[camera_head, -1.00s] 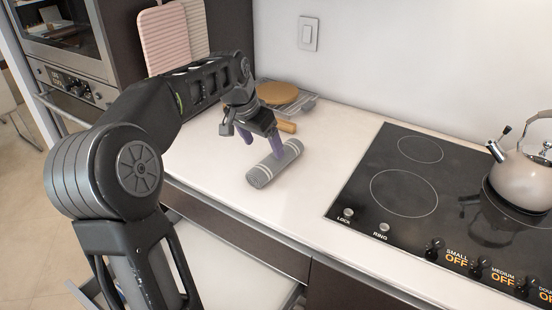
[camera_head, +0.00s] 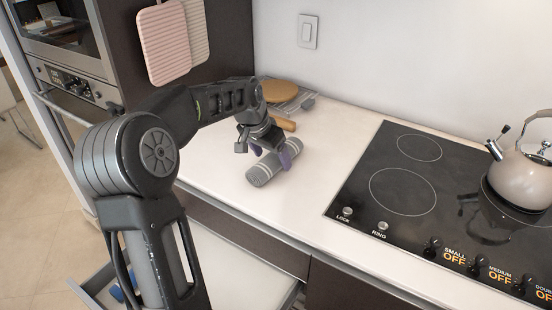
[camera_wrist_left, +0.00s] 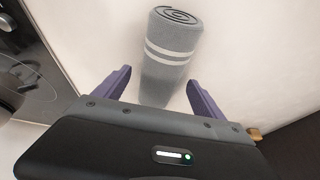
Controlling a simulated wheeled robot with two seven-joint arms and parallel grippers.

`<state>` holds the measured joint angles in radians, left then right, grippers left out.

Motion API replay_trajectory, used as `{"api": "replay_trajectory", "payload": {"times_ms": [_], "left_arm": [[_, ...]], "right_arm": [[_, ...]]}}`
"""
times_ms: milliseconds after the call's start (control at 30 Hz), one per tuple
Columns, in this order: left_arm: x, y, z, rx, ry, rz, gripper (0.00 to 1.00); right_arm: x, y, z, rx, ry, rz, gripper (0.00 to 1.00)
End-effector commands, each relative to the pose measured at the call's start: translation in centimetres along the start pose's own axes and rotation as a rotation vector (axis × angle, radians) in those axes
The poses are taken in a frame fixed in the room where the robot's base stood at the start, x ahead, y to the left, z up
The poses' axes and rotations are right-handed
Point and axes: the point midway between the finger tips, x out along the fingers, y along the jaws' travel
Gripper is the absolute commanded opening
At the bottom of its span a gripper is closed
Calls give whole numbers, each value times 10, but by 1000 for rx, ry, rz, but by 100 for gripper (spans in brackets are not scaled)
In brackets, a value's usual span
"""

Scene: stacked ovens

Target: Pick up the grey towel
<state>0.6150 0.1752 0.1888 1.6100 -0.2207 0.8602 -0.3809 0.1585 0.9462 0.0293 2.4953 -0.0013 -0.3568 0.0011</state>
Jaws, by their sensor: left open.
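The grey towel (camera_head: 262,174) is rolled up and has two pale stripes. It lies on its side on the white counter, left of the cooktop. In the left wrist view the towel (camera_wrist_left: 171,62) runs away from my gripper, its spiral end at the far side. My left gripper (camera_head: 271,155) is over the towel in the head view. In the wrist view my left gripper (camera_wrist_left: 160,92) is open, one purple finger on each side of the towel's near end, with gaps visible. The gripper hides part of the towel in the head view. My right gripper is not in view.
A black cooktop (camera_head: 398,222) with a kettle (camera_head: 519,172) is on the right. A rack (camera_head: 297,103) with a round wooden board (camera_head: 279,91) and a wooden-handled item (camera_head: 284,124) sits behind the gripper. An open drawer (camera_head: 240,275) is below the counter.

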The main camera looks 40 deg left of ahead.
Motion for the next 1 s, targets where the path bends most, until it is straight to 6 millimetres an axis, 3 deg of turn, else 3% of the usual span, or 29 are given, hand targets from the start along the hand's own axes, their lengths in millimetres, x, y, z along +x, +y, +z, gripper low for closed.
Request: {"api": "replay_trajectory", "payload": {"times_ms": [133,667,1000], "left_arm": [[9,0,0,-1,1,1,80],[8,0,0,0,1,0,80],[8,0,0,0,1,0,54]], "right_arm": [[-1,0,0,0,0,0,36],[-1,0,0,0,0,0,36],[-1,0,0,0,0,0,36]]}}
